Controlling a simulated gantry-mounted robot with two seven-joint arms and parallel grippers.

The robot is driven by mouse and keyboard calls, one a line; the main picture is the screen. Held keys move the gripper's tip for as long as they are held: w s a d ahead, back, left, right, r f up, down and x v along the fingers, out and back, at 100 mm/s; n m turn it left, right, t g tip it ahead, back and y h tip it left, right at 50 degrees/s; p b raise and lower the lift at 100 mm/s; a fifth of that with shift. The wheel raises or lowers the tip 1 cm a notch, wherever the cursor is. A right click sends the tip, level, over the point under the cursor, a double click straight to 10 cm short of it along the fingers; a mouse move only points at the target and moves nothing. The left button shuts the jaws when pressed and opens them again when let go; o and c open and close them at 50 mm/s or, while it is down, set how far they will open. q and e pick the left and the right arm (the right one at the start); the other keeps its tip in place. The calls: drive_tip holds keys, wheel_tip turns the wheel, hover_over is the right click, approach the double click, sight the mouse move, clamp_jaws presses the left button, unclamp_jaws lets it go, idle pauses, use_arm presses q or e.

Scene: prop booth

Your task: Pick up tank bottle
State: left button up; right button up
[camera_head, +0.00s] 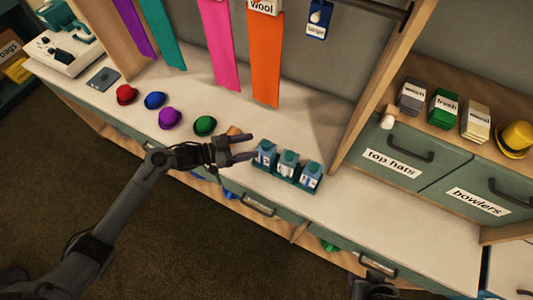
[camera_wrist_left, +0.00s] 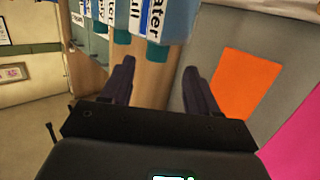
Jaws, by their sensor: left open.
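Several labelled blue bottles stand in a row in a teal tray (camera_head: 283,177) on the counter: a left one (camera_head: 265,154), a middle one (camera_head: 288,166) and a right one (camera_head: 310,178). Their labels are too small to read in the head view, so I cannot tell which is the tank bottle. In the left wrist view, blue bottles with teal caps appear upside down at the top; the nearest (camera_wrist_left: 176,18) reads "ater", another "ull". My left gripper (camera_head: 247,147) is open and empty, just left of the left bottle. My right gripper (camera_head: 372,287) is partly in view at the bottom edge.
Red, blue, purple and green hats (camera_head: 205,126) sit left of the bottles; a brownish one is partly behind my gripper. Purple, teal, pink and orange (camera_head: 264,60) strips hang behind. A wooden post (camera_head: 372,85) and drawers (camera_head: 393,160) stand right. The counter's front right is clear.

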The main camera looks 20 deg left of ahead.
sight(266, 143)
use_arm(q)
drive_tip(key=shift+x, duration=3.2)
drive_tip(key=shift+s, duration=0.2)
clamp_jaws()
drive_tip(key=shift+r, duration=0.1)
